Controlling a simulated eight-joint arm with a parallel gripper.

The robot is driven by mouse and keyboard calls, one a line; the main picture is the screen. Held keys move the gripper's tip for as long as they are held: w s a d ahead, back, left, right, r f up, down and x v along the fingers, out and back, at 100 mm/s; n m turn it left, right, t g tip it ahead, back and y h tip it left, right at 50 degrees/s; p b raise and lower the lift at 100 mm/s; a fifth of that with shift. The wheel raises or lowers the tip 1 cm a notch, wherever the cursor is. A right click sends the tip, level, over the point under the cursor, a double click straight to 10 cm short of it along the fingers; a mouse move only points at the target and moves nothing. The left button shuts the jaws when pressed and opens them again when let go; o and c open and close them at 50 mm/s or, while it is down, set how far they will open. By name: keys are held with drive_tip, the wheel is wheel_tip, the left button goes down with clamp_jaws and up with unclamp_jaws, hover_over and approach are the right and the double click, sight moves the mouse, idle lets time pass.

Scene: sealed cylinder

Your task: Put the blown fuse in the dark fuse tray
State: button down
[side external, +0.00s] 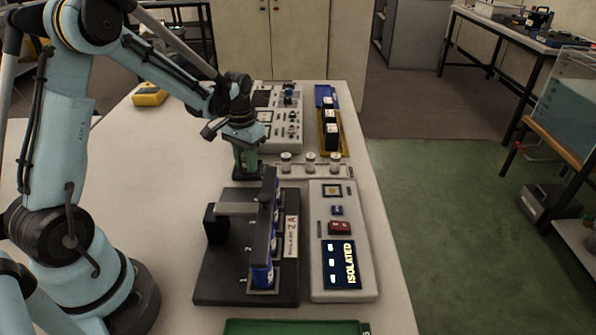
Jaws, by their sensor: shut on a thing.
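My gripper (245,150) is at the centre of the side external view, pointing down behind the black fuse holder. It is shut on a small greenish piece (246,161), mostly covered by the gripper. I cannot tell whether this piece is the blown fuse. A small dark base or tray (248,174) lies right below it; I cannot tell whether they touch. The black fuse holder (210,285) carries a tall upright bar, a "2A" label and blue cylinders (262,276), partly hidden by the bar.
A grey control box (344,198) with an "ISOLATED" screen stands right of the holder. A green tray (290,327) is at the front. The table's left side is mostly clear.

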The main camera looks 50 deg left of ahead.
drive_tip(key=c, duration=1.2)
unclamp_jaws()
wheel_tip(320, 180, up, 12)
drive_tip(key=shift+f, duration=0.25)
drive_tip(key=s+d+m+t, duration=0.1)
drive_tip(key=s+d+t, duration=0.1)
drive_tip(key=s+d, duration=0.1)
drive_tip(key=s+d+r+t, duration=0.1)
drive_tip(key=s+d+t, duration=0.1)
drive_tip(key=d, duration=0.4)
drive_tip(key=s+d+m+t, duration=0.1)
drive_tip(key=s+d+t, duration=0.2)
drive_tip(key=s+d, duration=0.2)
drive_tip(key=shift+r+m, duration=0.25)
drive_tip(key=shift+m, duration=0.05)
